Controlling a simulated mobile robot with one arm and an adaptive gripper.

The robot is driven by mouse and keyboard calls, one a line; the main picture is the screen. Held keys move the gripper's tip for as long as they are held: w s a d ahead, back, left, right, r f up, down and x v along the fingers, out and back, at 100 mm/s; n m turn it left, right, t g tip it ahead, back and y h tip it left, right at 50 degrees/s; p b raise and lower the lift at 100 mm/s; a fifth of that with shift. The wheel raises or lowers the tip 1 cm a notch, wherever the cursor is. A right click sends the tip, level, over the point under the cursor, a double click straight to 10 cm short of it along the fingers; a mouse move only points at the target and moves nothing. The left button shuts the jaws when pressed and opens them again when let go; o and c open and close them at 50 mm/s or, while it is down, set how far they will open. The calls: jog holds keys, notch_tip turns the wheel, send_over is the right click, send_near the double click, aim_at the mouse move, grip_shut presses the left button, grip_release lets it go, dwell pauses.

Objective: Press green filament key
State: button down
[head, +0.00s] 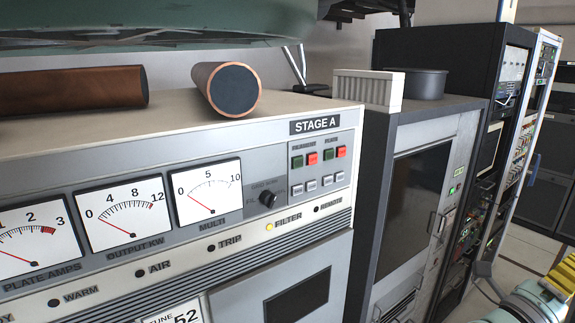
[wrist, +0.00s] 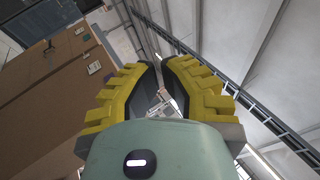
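The green filament key (head: 297,162) is a small square button under the FILAMENT label on the STAGE A panel (head: 318,180) in the head view. A red key (head: 312,158) sits just right of it. The PLATE pair beside them has another green key (head: 328,154) and a red key (head: 341,152). My gripper shows at the lower right of the head view, partly cut off, well right of and apart from the keys. In the wrist view my gripper (wrist: 163,68) has yellow ribbed fingers with dark pads, a gap between them and nothing held. The keys are not recognisable there.
Copper-coloured cylinders (head: 70,90) lie on the cabinet top (head: 170,118). A rotary knob (head: 267,199) is left of the keys. A dark-fronted cabinet (head: 412,205) and open racks (head: 500,150) stand to the right. A teal body part overhangs the top left.

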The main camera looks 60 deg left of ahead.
aim_at(298, 163)
jog(key=a+f+m+g+y, duration=0.2)
jog(key=a+g+y, duration=0.1)
jog(key=a+y, duration=1.4)
jog(key=s+a+r+g+y, duration=0.4)
jog(key=s+a, duration=0.3)
jog(key=a, duration=0.2)
jog(key=s+a+r+g+y, duration=0.4)
jog(key=s+a, duration=0.3)
jog(key=a, duration=0.2)
jog(key=shift+a+r+y+b, duration=0.15)
jog(key=shift+y+b, duration=0.25)
jog(key=shift+y, duration=0.3)
jog(key=shift+s, duration=0.1)
jog(key=a+b, duration=0.4)
jog(key=a, duration=0.4)
jog(key=shift+a, duration=0.35)
